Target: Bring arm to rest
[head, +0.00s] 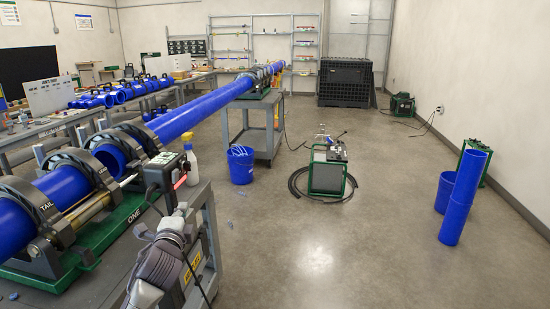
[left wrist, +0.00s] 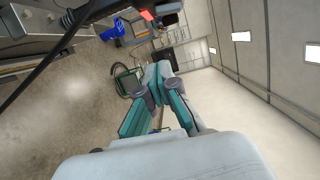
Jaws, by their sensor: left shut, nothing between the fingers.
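My left gripper (head: 176,216) reaches in from the lower left in the head view, in front of the fusion machine's control box (head: 165,172). It is empty. In the left wrist view its teal-sided fingers (left wrist: 160,72) come together at the tips. My right gripper shows in neither view. The green-based fusion machine (head: 105,222) stands on the cart at the left, with dark clamps around blue pipe ends (head: 62,186). A gap parts the two pipe ends. The gripper hides part of the cart's edge.
A long blue pipe (head: 205,108) runs back to a second cart (head: 262,140). The floor at the centre and right is largely clear.

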